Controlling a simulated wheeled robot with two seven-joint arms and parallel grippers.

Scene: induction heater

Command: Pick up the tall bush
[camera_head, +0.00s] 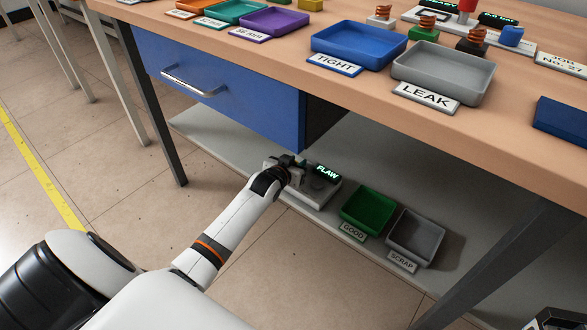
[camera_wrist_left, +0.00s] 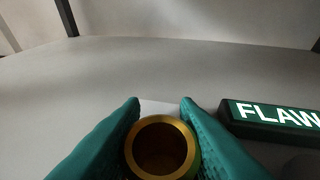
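The tall bush shows in the left wrist view as a brass-coloured ring (camera_wrist_left: 160,121) with a dark bore, seen from above. It stands between the two teal fingers of my left gripper (camera_wrist_left: 161,103). The fingers lie along both sides of the ring with no clear gap. The rim hides whether they press on it. In the head view my left gripper (camera_head: 286,162) is at the tester with the lit FLAW display (camera_head: 326,171) on the lower shelf. The bush cannot be made out there. My right gripper is not seen.
On the lower shelf (camera_head: 225,137), a green GOOD tray (camera_head: 368,209) and a grey SCRAP tray (camera_head: 414,235) stand right of the tester. The table top and blue drawer (camera_head: 215,88) overhang the shelf. A table leg (camera_head: 150,100) stands left of my arm.

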